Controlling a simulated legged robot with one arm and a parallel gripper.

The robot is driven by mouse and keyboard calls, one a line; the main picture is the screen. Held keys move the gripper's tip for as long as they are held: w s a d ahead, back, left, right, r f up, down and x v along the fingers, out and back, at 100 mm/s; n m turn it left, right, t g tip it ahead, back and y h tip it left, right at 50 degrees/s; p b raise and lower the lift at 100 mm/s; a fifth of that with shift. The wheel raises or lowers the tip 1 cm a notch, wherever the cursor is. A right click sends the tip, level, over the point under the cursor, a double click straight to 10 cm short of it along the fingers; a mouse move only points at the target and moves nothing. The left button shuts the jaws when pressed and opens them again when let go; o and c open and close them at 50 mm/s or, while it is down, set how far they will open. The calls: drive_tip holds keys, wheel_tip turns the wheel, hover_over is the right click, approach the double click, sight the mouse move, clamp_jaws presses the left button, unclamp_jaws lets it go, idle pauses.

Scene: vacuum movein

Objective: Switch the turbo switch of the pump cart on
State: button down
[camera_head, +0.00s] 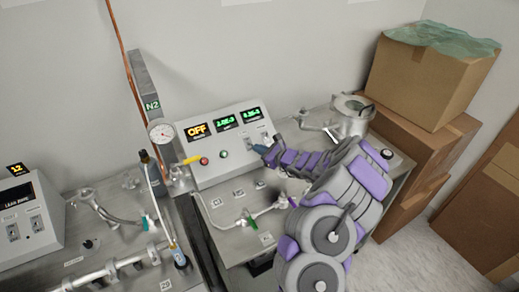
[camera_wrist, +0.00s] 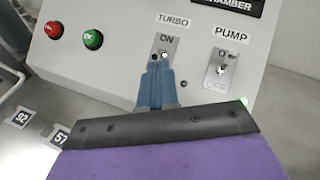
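The pump cart's sloped white control panel (camera_head: 221,145) stands against the wall. In the wrist view the turbo switch (camera_wrist: 165,54) is a small toggle on a metal plate under a TURBO label. "ON" shows at the top of the plate; its lower part is hidden behind my fingers. My gripper (camera_wrist: 157,70) has its blue fingertips together, just below the toggle at the panel face. I cannot tell whether they touch it, and the toggle's exact position is unclear. In the head view my gripper (camera_head: 261,149) is at the panel's right side.
The pump switch (camera_wrist: 221,69) sits right of the turbo switch. Red (camera_wrist: 54,30) and green (camera_wrist: 93,39) buttons are left. A yellow OFF display (camera_head: 197,130) is lit. Valves and piping (camera_head: 247,218) lie on the cart in front. Cardboard boxes (camera_head: 425,75) stand at the right.

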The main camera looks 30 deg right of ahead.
drive_tip(key=shift+r+p, duration=0.25)
drive_tip(key=shift+p, duration=0.05)
drive_tip(key=g+p, duration=0.1)
drive_tip(key=p, duration=0.2)
drive_tip(key=r+g+p, duration=0.1)
drive_tip(key=p, duration=0.2)
drive_tip(key=shift+w+r, duration=0.25)
drive_tip(key=shift+r, duration=0.05)
drive_tip(key=g+p, duration=0.1)
drive_tip(key=p, duration=0.4)
drive_tip(key=r+m+g+h+p, duration=0.1)
drive_tip(key=g+p, duration=0.1)
drive_tip(key=p, duration=0.2)
drive_tip(key=shift+w+r+p, duration=0.15)
drive_tip(key=shift+w+p, duration=0.2)
drive_tip(key=shift+w+r+p, duration=0.1)
drive_tip(key=shift+p, duration=0.65)
drive_tip(key=shift+w+g+p, duration=0.1)
drive_tip(key=shift+g+p, duration=0.2)
drive_tip(key=shift+p, duration=0.05)
drive_tip(key=shift+w+f+b, duration=0.1)
drive_tip(key=shift+f+b, duration=0.25)
drive_tip(key=shift+f, duration=0.1)
drive_tip(key=shift+r, duration=0.25)
